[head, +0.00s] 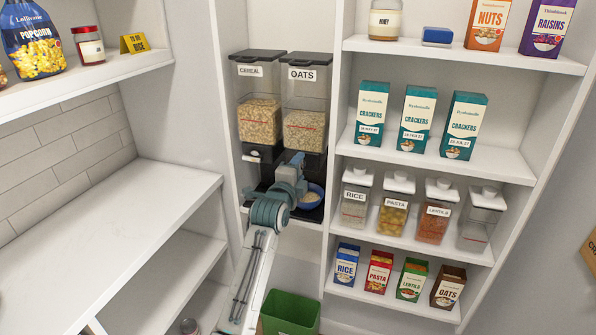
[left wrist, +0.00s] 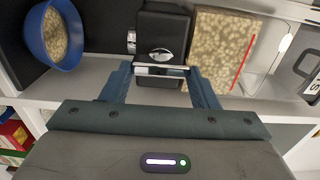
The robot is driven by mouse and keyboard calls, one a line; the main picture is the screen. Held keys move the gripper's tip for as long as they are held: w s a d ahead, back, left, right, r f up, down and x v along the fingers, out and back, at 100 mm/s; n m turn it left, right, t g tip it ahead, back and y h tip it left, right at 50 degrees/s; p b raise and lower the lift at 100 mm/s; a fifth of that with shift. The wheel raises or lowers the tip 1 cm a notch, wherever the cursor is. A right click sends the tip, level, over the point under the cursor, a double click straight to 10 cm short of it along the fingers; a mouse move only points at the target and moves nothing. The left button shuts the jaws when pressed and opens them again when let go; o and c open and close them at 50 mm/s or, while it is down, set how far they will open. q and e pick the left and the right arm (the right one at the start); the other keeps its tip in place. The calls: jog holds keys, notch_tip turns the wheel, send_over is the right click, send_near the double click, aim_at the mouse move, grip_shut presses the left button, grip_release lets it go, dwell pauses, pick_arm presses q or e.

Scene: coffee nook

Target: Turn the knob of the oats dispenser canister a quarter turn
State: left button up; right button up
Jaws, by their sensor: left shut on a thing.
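The oats dispenser canister (head: 304,128) is clear with a black lid and an "OATS" label, and it is partly filled. It also shows turned sideways in the left wrist view (left wrist: 220,50). Its silver knob (left wrist: 160,70) sits on the black base below the canister. My left gripper (head: 297,163) reaches the front of that base and hides the knob in the head view. In the left wrist view its two fingers (left wrist: 160,76) are on either side of the knob and shut on it. My right gripper is in neither view.
The cereal canister (head: 259,122) stands close on the left, with its own pale knob (head: 254,155). A blue bowl (head: 311,194) holding oats sits below the oats dispenser, beside my gripper. Shelf uprights enclose the niche on both sides. A green bin (head: 290,312) stands below.

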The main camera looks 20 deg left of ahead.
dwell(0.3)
pick_arm(q)
jog(key=o, duration=1)
jog(key=s+b, duration=0.3)
jog(key=s, duration=0.7)
jog(key=shift+s+a, duration=0.15)
jog(key=shift+s, duration=0.25)
